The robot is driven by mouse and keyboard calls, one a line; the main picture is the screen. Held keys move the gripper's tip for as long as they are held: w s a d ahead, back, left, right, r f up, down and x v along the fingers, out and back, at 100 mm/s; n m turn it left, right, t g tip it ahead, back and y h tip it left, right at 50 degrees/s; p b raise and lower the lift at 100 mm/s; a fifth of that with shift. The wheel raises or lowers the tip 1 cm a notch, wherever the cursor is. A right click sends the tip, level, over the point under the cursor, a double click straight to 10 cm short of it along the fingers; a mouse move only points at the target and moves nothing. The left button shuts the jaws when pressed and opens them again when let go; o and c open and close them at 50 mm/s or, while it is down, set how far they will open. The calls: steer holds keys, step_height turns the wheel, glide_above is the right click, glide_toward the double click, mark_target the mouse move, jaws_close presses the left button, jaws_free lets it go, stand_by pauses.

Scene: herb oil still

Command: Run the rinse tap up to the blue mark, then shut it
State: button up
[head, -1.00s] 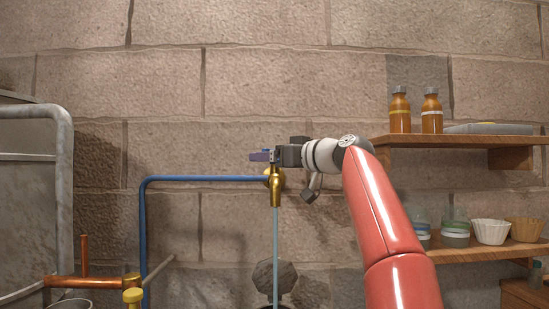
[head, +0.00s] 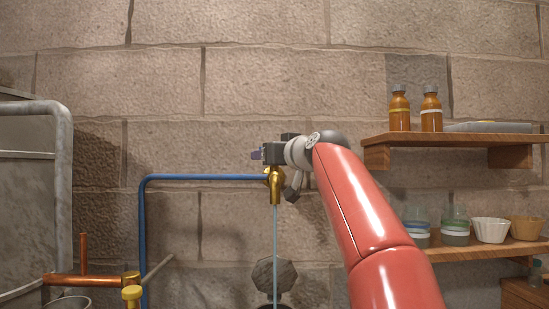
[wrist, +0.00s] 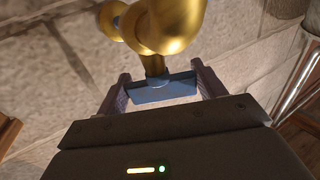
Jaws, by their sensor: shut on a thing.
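The brass rinse tap (head: 275,184) is on the stone wall at the end of a blue pipe. A thin pale stream of water (head: 276,240) runs straight down from its spout. My gripper (head: 257,154) is at the top of the tap. In the wrist view its two fingers stand on either side of the tap's flat blue handle (wrist: 163,90), shut on it. The brass tap body also fills the top of the wrist view (wrist: 165,22). Whatever catches the water is below the picture's edge, and no blue mark or water level shows.
A dark faceted object (head: 274,276) is low behind the stream. A metal vessel (head: 30,200) and copper pipe (head: 85,281) stand at left. Right of my arm are an upper shelf (head: 440,142) with amber bottles and a lower shelf (head: 460,251) with jars and bowls.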

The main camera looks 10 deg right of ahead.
steer(key=h, duration=0.1)
steer(key=m+h, duration=0.1)
steer(key=m+h+p, duration=0.1)
steer(key=shift+a+r+t, duration=0.1)
steer(key=shift+a+t, duration=0.15)
steer(key=shift+t, duration=0.05)
steer(key=shift+d+m+h, duration=0.1)
steer(key=shift+m+h, duration=1.4)
steer(key=shift+h, duration=0.9)
steer(key=shift+d+m+h, duration=0.1)
steer(key=shift+m+h, duration=0.2)
steer(key=shift+h, duration=0.2)
steer(key=o, duration=0.9)
steer(key=shift+b, duration=0.3)
steer(key=shift+b+v, duration=1.8)
steer(key=shift+v, duration=2.1)
steer(key=shift+r, duration=0.1)
